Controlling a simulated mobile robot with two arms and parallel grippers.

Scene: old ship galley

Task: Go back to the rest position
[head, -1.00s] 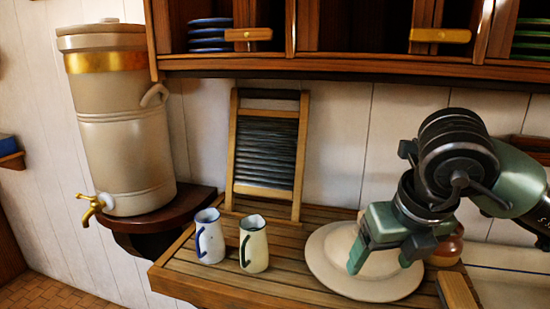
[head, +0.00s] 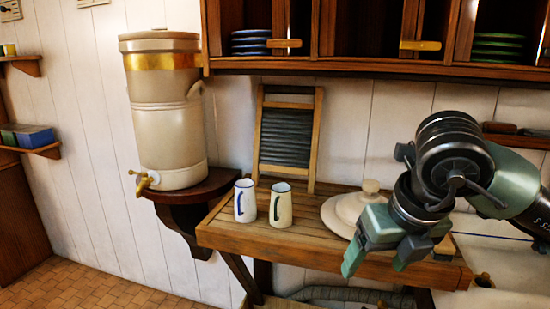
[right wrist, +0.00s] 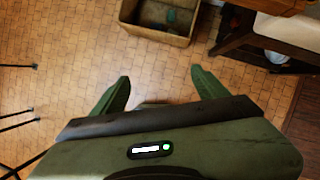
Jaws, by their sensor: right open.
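My right gripper (head: 380,256) is open and empty in front of the slatted wooden counter (head: 330,258), at the right of the head view. Its two green fingers stand apart in the right wrist view (right wrist: 162,86), with only tiled floor between them. The gripper and my right arm hide part of the counter's right end and part of a round cream lid with a knob (head: 345,207). My left gripper is not in view.
A large crock (head: 165,110) sits on a side shelf. In the right wrist view, a box (right wrist: 160,24) stands on the floor.

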